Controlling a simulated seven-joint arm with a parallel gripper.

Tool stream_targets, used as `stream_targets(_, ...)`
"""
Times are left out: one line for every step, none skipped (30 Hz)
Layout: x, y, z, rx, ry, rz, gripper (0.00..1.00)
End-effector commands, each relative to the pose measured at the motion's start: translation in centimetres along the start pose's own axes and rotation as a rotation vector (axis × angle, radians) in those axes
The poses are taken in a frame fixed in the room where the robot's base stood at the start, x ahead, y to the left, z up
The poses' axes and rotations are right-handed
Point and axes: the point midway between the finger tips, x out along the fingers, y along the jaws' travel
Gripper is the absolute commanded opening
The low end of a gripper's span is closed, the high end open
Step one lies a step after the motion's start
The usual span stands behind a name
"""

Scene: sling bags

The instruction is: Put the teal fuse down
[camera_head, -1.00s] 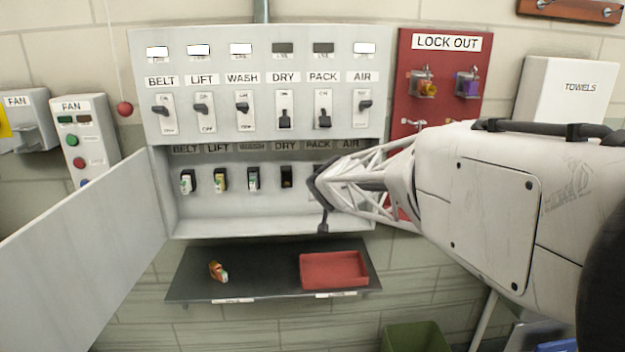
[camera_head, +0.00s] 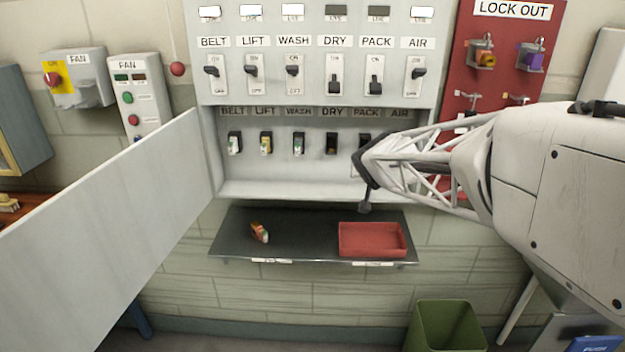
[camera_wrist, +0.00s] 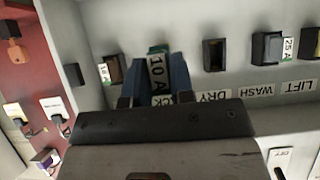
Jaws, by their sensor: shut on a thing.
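The teal fuse (camera_wrist: 158,72), with a white "10 A" label, is between the blue fingers of my gripper (camera_wrist: 152,82) in the wrist view. My gripper is shut on it in front of the fuse panel, at the PACK place. I cannot tell whether the fuse sits in a socket or is clear of it. In the head view my gripper (camera_head: 368,172) is at the lower right of the open cabinet (camera_head: 285,180), and the fuse is hidden there. The DRY socket (camera_wrist: 214,55) to the right in the wrist view looks empty.
A dark shelf (camera_head: 300,247) below the cabinet holds an orange fuse (camera_head: 260,233) and a red tray (camera_head: 372,240) that looks empty. The shelf between them is bare. The cabinet door (camera_head: 110,220) stands open at left. A green bin (camera_head: 446,328) is at lower right.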

Motion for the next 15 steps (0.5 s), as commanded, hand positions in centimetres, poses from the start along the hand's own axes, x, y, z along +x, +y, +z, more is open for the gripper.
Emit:
stream_targets(0.1,-0.5,0.6,-0.006,-0.003,-0.01,0.0)
stream_targets(0.2,-0.8,1.0,-0.01,-0.004,-0.017,0.0)
stream_targets(0.3,-1.2,1.6,-0.015,-0.006,-0.027,0.0)
stream_targets(0.4,-1.6,2.2,-0.02,-0.009,-0.036,0.0)
stream_targets(0.5,-2.0,2.8,-0.027,-0.01,-0.045,0.0)
stream_targets(0.6,-2.6,3.6,-0.034,-0.012,-0.06,0.0)
stream_targets(0.6,-3.1,4.4,-0.041,-0.015,-0.071,0.0)
stream_targets(0.7,-3.7,5.1,-0.048,-0.016,-0.084,0.0)
stream_targets(0.7,-4.4,6.2,-0.059,-0.018,-0.1,0.0)
stream_targets(0.8,-5.0,7.1,-0.065,-0.019,-0.114,0.0)
stream_targets(0.8,-5.5,7.9,-0.075,-0.021,-0.127,0.0)
stream_targets(0.8,-6.3,9.2,-0.085,-0.021,-0.146,0.0)
stream_targets(0.7,-6.9,10.2,-0.095,-0.023,-0.159,0.0)
stream_targets(0.7,-7.5,11.2,-0.102,-0.023,-0.172,0.0)
stream_targets(0.6,-8.2,12.5,-0.114,-0.024,-0.19,0.0)
